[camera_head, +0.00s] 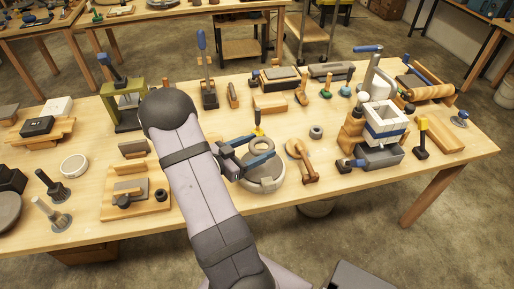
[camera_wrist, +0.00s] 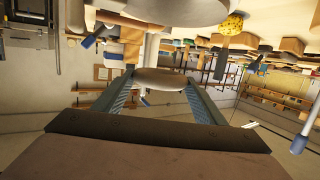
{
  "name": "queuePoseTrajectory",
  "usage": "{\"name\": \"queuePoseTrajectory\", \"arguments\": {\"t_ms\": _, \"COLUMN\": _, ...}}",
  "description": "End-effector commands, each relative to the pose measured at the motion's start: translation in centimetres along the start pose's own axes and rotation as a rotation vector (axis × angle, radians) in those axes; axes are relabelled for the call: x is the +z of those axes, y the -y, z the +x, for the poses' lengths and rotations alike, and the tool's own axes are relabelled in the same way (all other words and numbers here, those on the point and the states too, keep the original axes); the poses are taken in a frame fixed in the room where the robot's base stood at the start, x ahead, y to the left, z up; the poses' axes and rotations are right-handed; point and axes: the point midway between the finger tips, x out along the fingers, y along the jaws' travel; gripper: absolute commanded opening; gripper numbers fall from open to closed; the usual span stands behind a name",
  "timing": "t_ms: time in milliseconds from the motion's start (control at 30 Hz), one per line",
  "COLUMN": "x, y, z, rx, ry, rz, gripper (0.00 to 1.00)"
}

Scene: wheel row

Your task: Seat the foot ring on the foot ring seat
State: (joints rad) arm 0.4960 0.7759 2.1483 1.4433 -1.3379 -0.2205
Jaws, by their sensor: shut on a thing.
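My gripper (camera_head: 262,149) reaches in from the left over the middle of the table, its two blue fingers around a grey-tan round piece (camera_head: 262,143), which looks like the foot ring. In the wrist view my gripper (camera_wrist: 160,76) shows both fingers running forward to the edges of this grey disc-like piece (camera_wrist: 160,84), seen nearly edge-on. Below the fingers in the head view stands a round pale grey wheel-like base (camera_head: 264,184), partly hidden by my gripper. It may carry the foot ring seat; I cannot make the seat out. Contact between piece and base cannot be told.
A small grey ring (camera_head: 316,132) lies to the right on the table (camera_head: 220,196). A grey-and-white press (camera_head: 382,125) is farther right.

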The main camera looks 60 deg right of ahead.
Motion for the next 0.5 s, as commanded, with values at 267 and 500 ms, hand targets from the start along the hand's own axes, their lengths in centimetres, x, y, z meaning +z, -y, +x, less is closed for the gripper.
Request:
{"name": "queuePoseTrajectory", "arguments": {"t_ms": 267, "x": -0.1, "y": 0.0, "z": -0.1, "rx": -0.005, "ry": -0.001, "rz": -0.001, "gripper": 0.39}}
{"name": "queuePoseTrajectory", "arguments": {"t_ms": 500, "x": 1.1, "y": 0.0, "z": 0.2, "rx": -0.005, "ry": -0.001, "rz": -0.001, "gripper": 0.39}}
